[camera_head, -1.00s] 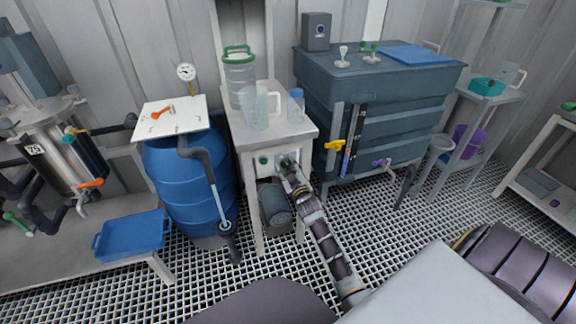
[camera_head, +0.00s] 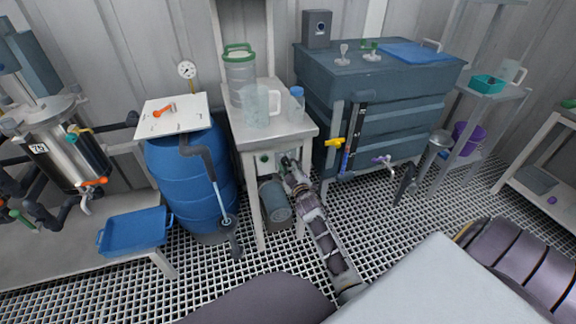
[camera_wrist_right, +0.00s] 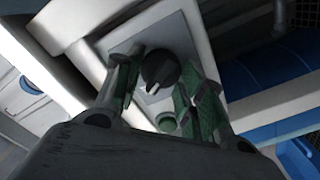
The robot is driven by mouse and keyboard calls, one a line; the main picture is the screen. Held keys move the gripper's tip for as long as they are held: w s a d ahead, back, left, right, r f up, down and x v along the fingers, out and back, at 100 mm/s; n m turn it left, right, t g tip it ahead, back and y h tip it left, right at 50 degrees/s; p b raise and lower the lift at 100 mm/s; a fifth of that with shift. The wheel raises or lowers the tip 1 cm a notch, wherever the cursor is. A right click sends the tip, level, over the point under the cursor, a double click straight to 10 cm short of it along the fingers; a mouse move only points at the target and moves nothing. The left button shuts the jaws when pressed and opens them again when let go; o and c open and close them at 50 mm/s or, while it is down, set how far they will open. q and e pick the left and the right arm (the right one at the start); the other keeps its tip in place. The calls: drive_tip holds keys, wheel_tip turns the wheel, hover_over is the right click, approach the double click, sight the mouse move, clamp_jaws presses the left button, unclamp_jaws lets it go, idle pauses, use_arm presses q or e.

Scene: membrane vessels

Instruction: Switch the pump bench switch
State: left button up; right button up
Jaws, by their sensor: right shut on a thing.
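The pump bench is a pale stand (camera_head: 246,133) in the middle of the head view, with a grey switch plate on its front, just under the top. In the right wrist view the switch is a round black knob (camera_wrist_right: 159,67) with a white mark, on the grey plate (camera_wrist_right: 178,37). A green round button (camera_wrist_right: 166,122) sits beside it. My right gripper (camera_head: 288,163) is at the plate, and in the wrist view its green-padded fingers (camera_wrist_right: 160,76) are on both sides of the knob, shut on it. In the head view the gripper hides the knob. My left gripper is not in view.
A clear jug (camera_head: 256,107), a green-lidded container (camera_head: 239,72) and a blue-capped bottle (camera_head: 297,105) stand on the bench. A blue barrel (camera_head: 187,185) stands left, and a dark tank (camera_head: 395,95) stands right. Grating floor is open in front.

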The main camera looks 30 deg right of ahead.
drive_tip(key=o, duration=1)
drive_tip(key=shift+c, duration=0.2)
drive_tip(key=shift+o, duration=0.2)
drive_tip(key=shift+s, duration=0.1)
drive_tip(key=v, duration=0.7)
drive_tip(key=shift+a, duration=0.15)
drive_tip(key=shift+s, duration=0.15)
